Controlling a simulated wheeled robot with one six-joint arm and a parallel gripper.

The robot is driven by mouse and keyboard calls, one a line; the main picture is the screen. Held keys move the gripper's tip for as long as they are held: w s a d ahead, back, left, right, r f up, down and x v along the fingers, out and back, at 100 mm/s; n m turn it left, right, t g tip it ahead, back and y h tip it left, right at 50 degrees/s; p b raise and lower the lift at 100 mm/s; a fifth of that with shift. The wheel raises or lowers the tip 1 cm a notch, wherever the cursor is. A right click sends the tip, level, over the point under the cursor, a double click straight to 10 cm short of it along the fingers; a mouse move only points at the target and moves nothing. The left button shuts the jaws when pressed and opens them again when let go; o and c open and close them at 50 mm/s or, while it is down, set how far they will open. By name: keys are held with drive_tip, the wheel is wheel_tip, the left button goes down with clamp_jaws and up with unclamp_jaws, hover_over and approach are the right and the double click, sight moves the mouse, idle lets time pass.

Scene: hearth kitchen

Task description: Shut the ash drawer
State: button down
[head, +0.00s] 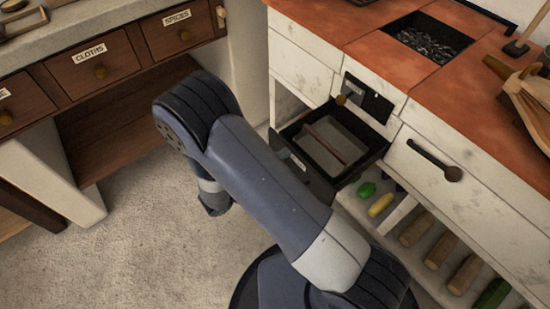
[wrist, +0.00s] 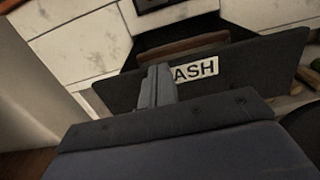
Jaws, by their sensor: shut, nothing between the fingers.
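The ash drawer (head: 343,141) stands pulled out of the white cabinet in the head view, with a reddish-brown bar lying inside it. Its dark front shows in the wrist view with a white ASH label (wrist: 196,69). My gripper (wrist: 157,75) is shut and empty in the wrist view. Its fingertips overlap the drawer front just left of the label; I cannot tell whether they touch it.
The cabinet has a red-orange top (head: 345,25) with a coal-filled well (head: 430,40). Below are a green and a yellow vegetable (head: 381,204) and several logs (head: 440,250). A left counter has drawers labelled CLOTHS (head: 92,68) and SPICES (head: 178,28). The floor (head: 150,230) at left is clear.

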sight(349, 109)
drive_tip(key=x, duration=2.3)
drive_tip(key=shift+f, duration=0.1)
drive_tip(key=shift+w, duration=0.15)
drive_tip(key=shift+d+r, duration=0.1)
drive_tip(key=shift+r, duration=0.1)
drive_tip(key=shift+a+f, duration=0.1)
drive_tip(key=shift+a, duration=0.25)
drive_tip(key=p+v, duration=0.1)
drive_tip(key=v, duration=1.3)
drive_tip(key=shift+d, duration=0.15)
drive_tip(key=shift+d, duration=0.1)
drive_tip(key=b+x, duration=0.1)
drive_tip(key=x, duration=1.2)
drive_tip(key=shift+w+d, duration=0.15)
drive_tip(key=shift+d, duration=0.15)
